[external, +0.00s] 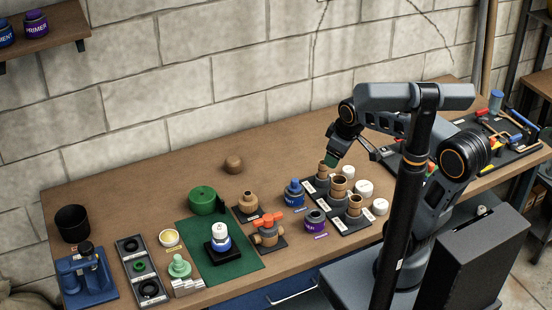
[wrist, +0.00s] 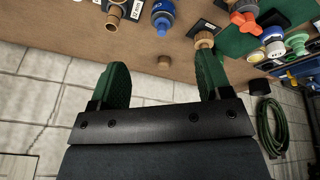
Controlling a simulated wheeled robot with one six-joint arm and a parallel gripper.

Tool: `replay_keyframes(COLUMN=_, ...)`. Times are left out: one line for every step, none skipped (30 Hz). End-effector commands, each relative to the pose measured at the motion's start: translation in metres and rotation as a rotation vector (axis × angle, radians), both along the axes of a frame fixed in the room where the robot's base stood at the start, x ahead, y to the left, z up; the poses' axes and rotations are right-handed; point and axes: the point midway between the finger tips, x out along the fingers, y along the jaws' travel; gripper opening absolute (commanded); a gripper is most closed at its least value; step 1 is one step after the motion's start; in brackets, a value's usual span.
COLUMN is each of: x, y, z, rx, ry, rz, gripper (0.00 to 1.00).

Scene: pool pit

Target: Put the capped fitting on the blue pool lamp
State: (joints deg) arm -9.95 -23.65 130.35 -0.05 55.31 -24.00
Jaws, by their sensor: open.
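A small brown round piece (external: 233,164) stands alone on the bench near the wall; it looks like the capped fitting, though its cap is too small to make out. It also shows in the wrist view (wrist: 164,63), in line between my fingers but farther off. The blue pool lamp (external: 220,239), with a white top, stands on a black base on the green mat (external: 250,262). It also shows in the wrist view (wrist: 273,40), at the upper right. My gripper (external: 333,159) is open and empty, with green fingers, above the back of the bench, right of the brown piece.
Tan fittings in black holders (external: 340,184) stand below and near my gripper, with white caps (external: 364,188) beside them. The bench around the brown piece is clear.

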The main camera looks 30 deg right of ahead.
Motion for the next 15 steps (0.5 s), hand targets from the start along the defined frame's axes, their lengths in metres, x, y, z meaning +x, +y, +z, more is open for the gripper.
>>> replay_keyframes(x=-0.013, y=-0.016, z=-0.003, rx=0.032, ry=-0.016, rz=-0.136, gripper=0.72)
replay_keyframes(x=-0.019, y=-0.023, z=-0.005, rx=0.051, ry=-0.024, rz=-0.208, gripper=0.72)
replay_keyframes(x=-0.026, y=-0.03, z=-0.008, rx=0.072, ry=-0.033, rz=-0.292, gripper=0.72)
replay_keyframes(x=-0.031, y=-0.035, z=-0.01, rx=0.088, ry=-0.039, rz=-0.347, gripper=0.72)
replay_keyframes(x=-0.035, y=-0.039, z=-0.012, rx=0.101, ry=-0.044, rz=-0.396, gripper=0.72)
replay_keyframes(x=-0.039, y=-0.043, z=-0.015, rx=0.116, ry=-0.049, rz=-0.448, gripper=0.72)
replay_keyframes(x=-0.042, y=-0.046, z=-0.016, rx=0.125, ry=-0.053, rz=-0.482, gripper=0.72)
replay_keyframes(x=-0.044, y=-0.048, z=-0.017, rx=0.133, ry=-0.057, rz=-0.509, gripper=0.72)
replay_keyframes(x=-0.046, y=-0.049, z=-0.019, rx=0.141, ry=-0.059, rz=-0.535, gripper=0.72)
replay_keyframes(x=-0.048, y=-0.05, z=-0.019, rx=0.146, ry=-0.061, rz=-0.551, gripper=0.72)
replay_keyframes(x=-0.048, y=-0.051, z=-0.02, rx=0.148, ry=-0.063, rz=-0.561, gripper=0.72)
replay_keyframes(x=-0.049, y=-0.052, z=-0.02, rx=0.151, ry=-0.063, rz=-0.569, gripper=0.72)
replay_keyframes(x=-0.049, y=-0.052, z=-0.02, rx=0.151, ry=-0.063, rz=-0.573, gripper=0.72)
replay_keyframes(x=-0.049, y=-0.052, z=-0.02, rx=0.153, ry=-0.063, rz=-0.574, gripper=0.72)
replay_keyframes(x=-0.049, y=-0.052, z=-0.02, rx=0.152, ry=-0.063, rz=-0.573, gripper=0.72)
